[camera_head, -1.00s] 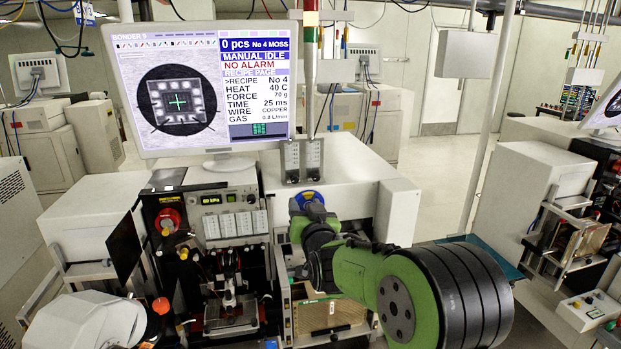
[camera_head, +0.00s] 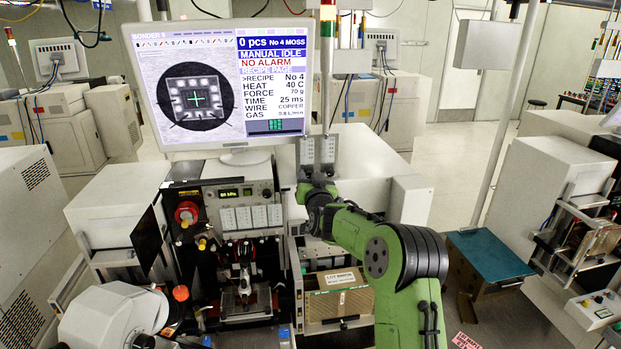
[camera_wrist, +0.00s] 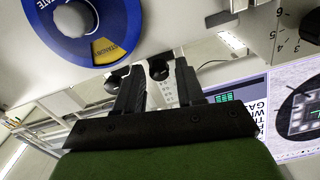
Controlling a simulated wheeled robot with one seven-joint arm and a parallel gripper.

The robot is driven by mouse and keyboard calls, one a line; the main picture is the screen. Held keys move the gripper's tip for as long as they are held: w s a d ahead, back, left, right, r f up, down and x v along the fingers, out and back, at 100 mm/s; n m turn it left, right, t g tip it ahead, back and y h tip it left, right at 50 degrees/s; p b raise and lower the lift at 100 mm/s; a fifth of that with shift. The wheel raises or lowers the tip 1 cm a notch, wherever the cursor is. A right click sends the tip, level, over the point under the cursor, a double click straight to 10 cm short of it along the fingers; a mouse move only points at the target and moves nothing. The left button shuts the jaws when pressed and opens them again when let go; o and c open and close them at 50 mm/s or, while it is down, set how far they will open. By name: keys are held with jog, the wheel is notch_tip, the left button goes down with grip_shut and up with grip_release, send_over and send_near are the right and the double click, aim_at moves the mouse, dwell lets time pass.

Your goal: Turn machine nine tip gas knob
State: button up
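Machine nine (camera_head: 377,170) carries a monitor (camera_head: 225,80) reading "BONDER 9". In the wrist view, a blue dial (camera_wrist: 92,48) with a white centre and yellow segment is at upper left. A knob with numbers around it (camera_wrist: 299,26) is at upper right, partly cut off. Two dark round parts (camera_wrist: 158,68) show around the finger area. My gripper (camera_wrist: 158,84) is open and empty, fingers apart. I cannot read which knob is labelled tip gas.
A light pole (camera_head: 492,120) and a teal-topped stand (camera_head: 488,254) are right of my arm. Below the panel are a bonding stage (camera_head: 243,292) and a tray (camera_head: 340,303). A microscope-like white housing (camera_head: 112,322) is at lower left. Another machine (camera_head: 545,180) stands right.

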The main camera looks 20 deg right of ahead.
grip_shut()
jog(key=n+b, duration=0.1)
jog(key=b, duration=0.1)
jog(key=n+b, duration=0.1)
jog(key=b, duration=0.1)
jog(key=shift+f+n+b, duration=0.25)
jog(key=shift+n+b, duration=0.05)
jog(key=shift+b, duration=0.1)
jog(key=shift+r+n+b, duration=0.1)
jog(key=shift+n+b, duration=0.6)
jog(key=shift+n, duration=0.2)
jog(key=shift+r, duration=0.15)
jog(key=shift+o, duration=1.2)
grip_release()
